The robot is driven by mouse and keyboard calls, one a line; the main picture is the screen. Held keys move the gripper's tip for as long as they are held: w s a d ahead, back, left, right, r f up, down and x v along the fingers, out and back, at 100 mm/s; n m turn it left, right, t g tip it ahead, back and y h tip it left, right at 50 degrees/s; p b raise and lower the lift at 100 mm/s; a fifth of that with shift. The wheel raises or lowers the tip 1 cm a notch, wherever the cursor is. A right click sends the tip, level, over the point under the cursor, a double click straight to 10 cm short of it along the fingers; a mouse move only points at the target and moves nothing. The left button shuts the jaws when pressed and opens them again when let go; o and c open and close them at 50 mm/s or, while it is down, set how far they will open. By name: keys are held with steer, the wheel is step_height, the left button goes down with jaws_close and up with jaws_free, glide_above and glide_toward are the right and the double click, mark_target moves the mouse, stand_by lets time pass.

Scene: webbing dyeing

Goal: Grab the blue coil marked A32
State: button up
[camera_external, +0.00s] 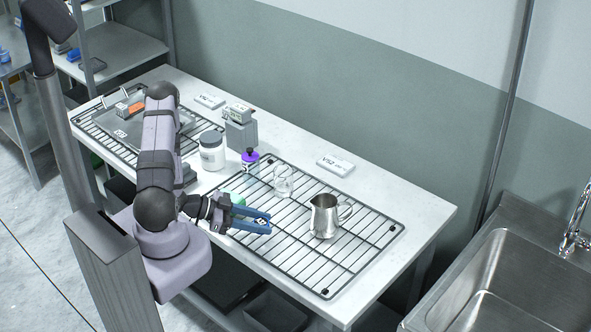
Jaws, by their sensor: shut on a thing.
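My gripper (262,221) is low over the near left part of the right wire rack (330,290). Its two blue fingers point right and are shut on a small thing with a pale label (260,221). The thing appears to be the blue coil, but the fingers hide most of it. The marking is too small to read, so I cannot confirm A32. I cannot tell whether it touches the rack.
A steel jug (323,217) and a glass vessel (283,183) stand on the rack right of and behind my gripper. A green item (238,198) is close behind it. A white jar (211,152) stands further left. A sink (500,285) is at right.

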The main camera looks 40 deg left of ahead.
mark_target(260, 222)
steer(key=shift+r, duration=3.95)
